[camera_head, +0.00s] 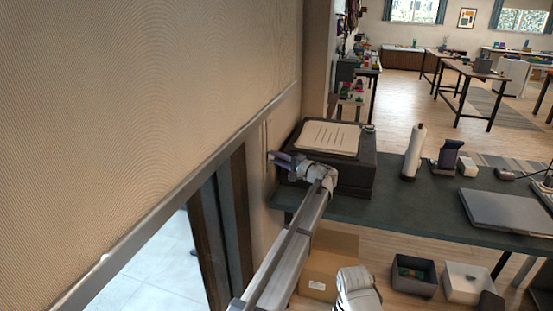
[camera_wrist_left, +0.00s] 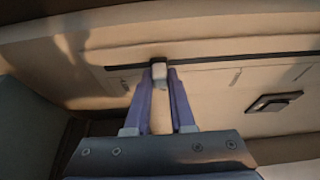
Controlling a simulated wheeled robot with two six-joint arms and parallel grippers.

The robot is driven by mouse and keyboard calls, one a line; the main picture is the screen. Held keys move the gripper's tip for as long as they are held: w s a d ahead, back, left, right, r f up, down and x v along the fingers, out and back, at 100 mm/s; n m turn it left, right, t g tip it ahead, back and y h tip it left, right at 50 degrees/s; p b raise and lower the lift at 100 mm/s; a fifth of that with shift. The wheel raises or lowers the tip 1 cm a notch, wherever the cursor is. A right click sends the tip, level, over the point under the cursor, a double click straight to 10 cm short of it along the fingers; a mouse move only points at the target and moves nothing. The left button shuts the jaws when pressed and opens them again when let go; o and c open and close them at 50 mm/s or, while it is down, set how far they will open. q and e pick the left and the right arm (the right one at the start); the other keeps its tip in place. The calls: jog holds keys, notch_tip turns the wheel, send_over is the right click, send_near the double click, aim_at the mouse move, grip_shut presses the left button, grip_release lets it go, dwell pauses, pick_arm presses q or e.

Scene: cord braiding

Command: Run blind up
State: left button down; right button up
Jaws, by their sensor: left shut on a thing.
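The beige blind (camera_head: 150,100) fills the upper left of the head view. Its straight bottom rail (camera_head: 190,185) hangs partway down, with bare glass (camera_head: 150,270) and a dark frame below. My left gripper (camera_head: 279,158) is at the wall just right of the blind. In the left wrist view its two purple fingers (camera_wrist_left: 160,85) are shut on a small pale slider knob (camera_wrist_left: 159,72). The knob sits on a dark narrow track (camera_wrist_left: 225,61) in the wall, with short marks beside it. My right gripper does not show.
A black box (camera_head: 355,178) with a lined sheet on top stands close beside my left gripper, on a dark table (camera_head: 400,208). A cardboard box (camera_head: 330,265) and bins are below.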

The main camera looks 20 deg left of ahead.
pick_arm(q)
jog(key=shift+r, duration=0.15)
dwell(0.7)
notch_tip(320, 180, up, 20)
jog(key=p, duration=1.9)
jog(key=shift+f+p, duration=0.25)
jog(key=shift+p, duration=0.1)
jog(key=c, duration=0.8)
grip_release()
jog(key=shift+f, duration=0.1)
jog(key=shift+o, duration=0.2)
jog(key=v, duration=0.7)
jog(key=shift+s+d, duration=0.2)
jog(key=shift+d, duration=0.15)
